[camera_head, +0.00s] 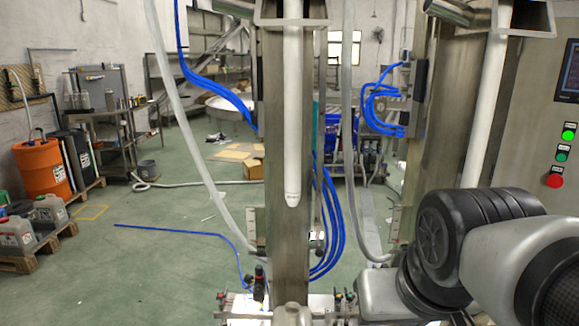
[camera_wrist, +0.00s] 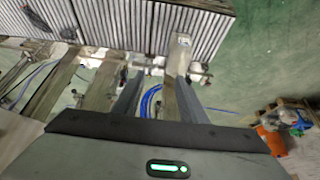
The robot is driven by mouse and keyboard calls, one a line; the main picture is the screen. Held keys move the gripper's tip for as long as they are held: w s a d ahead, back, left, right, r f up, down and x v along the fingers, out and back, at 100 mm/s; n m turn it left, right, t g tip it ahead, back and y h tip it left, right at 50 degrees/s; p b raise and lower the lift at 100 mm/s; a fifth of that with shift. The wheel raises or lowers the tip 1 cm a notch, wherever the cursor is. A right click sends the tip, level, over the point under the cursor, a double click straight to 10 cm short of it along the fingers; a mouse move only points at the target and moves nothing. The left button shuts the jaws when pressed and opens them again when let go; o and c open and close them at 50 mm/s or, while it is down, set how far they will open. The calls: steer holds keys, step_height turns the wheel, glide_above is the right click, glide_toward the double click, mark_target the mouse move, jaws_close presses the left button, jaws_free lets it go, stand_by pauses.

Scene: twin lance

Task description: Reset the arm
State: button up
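My gripper (camera_wrist: 160,84) shows in the wrist view. Its two dark fingers stand apart with a gap between them, so it is open. Nothing is held between the fingers. Blue hoses (camera_wrist: 150,101) and a steel column (camera_wrist: 173,98) show beyond the gap. In the head view my arm, with grey and black links, is folded at the lower right. The gripper itself is not visible there.
Close ahead stand two steel columns (camera_head: 272,130) with white lances (camera_head: 292,110) and blue hoses (camera_head: 330,225). A control panel (camera_head: 563,150) stands at the right. An orange drum (camera_head: 42,168) and a pallet (camera_head: 35,250) are left. Green floor (camera_head: 150,270) is open at left.

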step_height(320, 180, up, 19)
steer(key=s+p, duration=0.1)
steer(key=p, duration=1.8)
steer(key=shift+s+f, duration=0.15)
steer(key=shift+f, duration=0.05)
